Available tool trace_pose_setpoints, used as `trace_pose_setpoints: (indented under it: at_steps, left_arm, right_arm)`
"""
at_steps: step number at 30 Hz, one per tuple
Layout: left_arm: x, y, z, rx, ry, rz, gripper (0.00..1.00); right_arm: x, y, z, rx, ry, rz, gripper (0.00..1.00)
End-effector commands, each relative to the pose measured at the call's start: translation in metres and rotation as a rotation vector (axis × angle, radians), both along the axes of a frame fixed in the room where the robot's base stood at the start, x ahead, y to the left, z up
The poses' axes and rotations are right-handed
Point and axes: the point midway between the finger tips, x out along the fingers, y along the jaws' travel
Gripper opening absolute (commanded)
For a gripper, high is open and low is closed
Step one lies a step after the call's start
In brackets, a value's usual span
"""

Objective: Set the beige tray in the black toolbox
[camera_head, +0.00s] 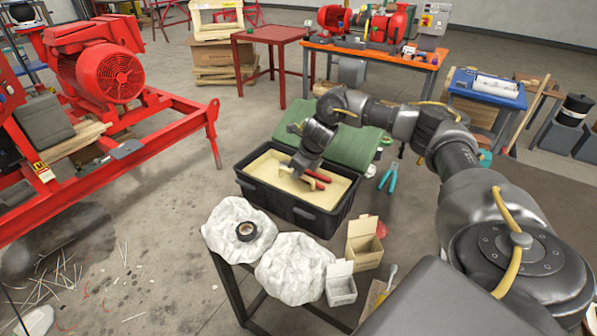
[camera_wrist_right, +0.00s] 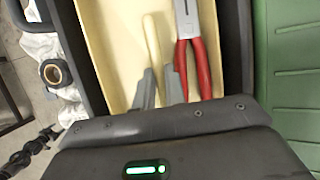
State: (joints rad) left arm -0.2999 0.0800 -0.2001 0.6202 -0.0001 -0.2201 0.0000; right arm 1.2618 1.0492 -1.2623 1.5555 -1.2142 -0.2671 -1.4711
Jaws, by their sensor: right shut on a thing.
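The black toolbox (camera_head: 284,206) stands open near the middle of the head view, with its green lid (camera_head: 352,148) tipped back behind it. The beige tray (camera_head: 262,165) is inside the toolbox opening, within its walls; I cannot tell whether it rests on anything below. The tray (camera_wrist_right: 118,45) holds red-handled pliers (camera_wrist_right: 196,62). My right gripper (camera_head: 303,176) reaches down into the tray from above. In the wrist view its fingers (camera_wrist_right: 160,88) are shut on the tray's narrow beige handle, beside the pliers. My left gripper is out of view.
White cloth bundles (camera_head: 295,268), a black tape roll (camera_head: 246,231) and small open boxes (camera_head: 364,242) lie on the near stand. Teal-handled pliers (camera_head: 389,178) lie right of the toolbox.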

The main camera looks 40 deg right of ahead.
Motion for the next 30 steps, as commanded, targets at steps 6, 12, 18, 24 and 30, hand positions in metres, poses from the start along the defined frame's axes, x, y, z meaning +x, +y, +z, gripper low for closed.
trace_pose_setpoints:
  at_steps: [6, 12, 18, 24, 30]
  left_arm:
    - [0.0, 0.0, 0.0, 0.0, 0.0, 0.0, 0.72]
    - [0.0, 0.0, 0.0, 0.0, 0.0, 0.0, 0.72]
    - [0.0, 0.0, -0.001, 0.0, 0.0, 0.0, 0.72]
    - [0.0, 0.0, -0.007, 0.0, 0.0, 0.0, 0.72]
    - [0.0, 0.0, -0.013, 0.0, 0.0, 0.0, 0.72]
  right_arm:
    - [0.0, 0.0, 0.001, 0.001, -0.002, 0.0, 0.3]
    - [0.0, 0.0, 0.001, 0.0, 0.0, 0.0, 0.38]
    - [-0.002, 0.0, 0.003, -0.001, 0.001, 0.001, 0.38]
    - [-0.013, -0.002, 0.032, 0.0, -0.004, 0.002, 0.38]
    - [-0.028, -0.005, 0.069, 0.001, -0.005, 0.001, 0.38]
